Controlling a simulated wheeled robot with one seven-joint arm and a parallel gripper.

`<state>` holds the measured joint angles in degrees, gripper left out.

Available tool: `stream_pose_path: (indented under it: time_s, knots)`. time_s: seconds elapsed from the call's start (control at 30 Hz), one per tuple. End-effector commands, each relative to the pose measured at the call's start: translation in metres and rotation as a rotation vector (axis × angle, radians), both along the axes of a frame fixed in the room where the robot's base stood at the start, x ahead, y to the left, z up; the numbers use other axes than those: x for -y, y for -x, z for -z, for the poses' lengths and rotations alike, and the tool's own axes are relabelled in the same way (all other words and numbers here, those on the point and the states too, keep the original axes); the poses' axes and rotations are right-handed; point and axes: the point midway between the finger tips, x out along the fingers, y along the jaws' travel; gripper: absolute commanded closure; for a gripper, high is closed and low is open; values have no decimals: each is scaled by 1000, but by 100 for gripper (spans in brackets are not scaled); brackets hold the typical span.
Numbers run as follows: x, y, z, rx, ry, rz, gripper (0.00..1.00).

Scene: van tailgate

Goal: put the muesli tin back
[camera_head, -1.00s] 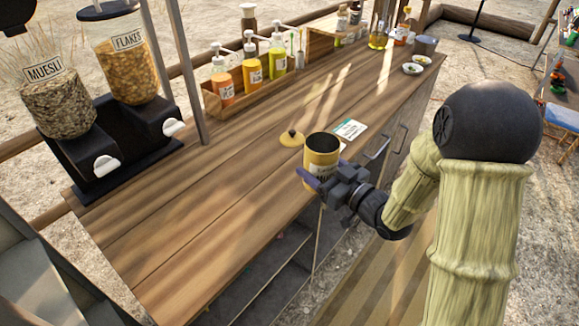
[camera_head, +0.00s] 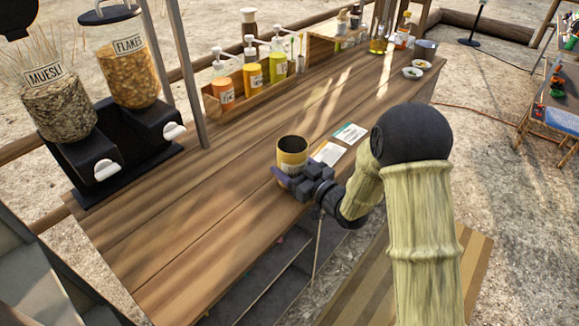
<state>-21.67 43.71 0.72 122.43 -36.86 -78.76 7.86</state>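The muesli tin (camera_head: 292,158) is a yellow, open-topped can with a dark inside and a partly covered label. It is upright at the front part of the wooden counter (camera_head: 215,225). My gripper (camera_head: 288,176) is at the tin's front side, with its purple fingers around the lower part, and is shut on it. I cannot tell whether the tin's base touches the counter. The yellow lid with a knob does not show now; the tin covers the spot where it lay.
Two cards (camera_head: 328,153) (camera_head: 350,133) lie right of the tin. The muesli dispenser (camera_head: 58,112) and flakes dispenser (camera_head: 130,80) stand at the left, near a pole. A wooden box (camera_head: 237,103) of pump bottles is at the back. The counter's left front is clear.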

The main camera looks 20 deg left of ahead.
Motion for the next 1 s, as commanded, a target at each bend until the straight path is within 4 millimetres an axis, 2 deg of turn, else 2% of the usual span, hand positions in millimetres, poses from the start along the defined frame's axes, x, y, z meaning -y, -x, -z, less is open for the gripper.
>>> stream_pose_path:
  time_s: [0.1, 0.5, 0.53, 0.6, 1.0]
  knots:
    - [-8, -5, 10, 1, 1, -1, 60]
    - [-8, -5, 15, 1, -1, 0, 60]
    - [-8, -5, 14, -1, 1, 0, 25]
    - [-8, -5, 14, -1, 1, 0, 11]
    - [-8, -5, 10, -1, 1, 0, 9]
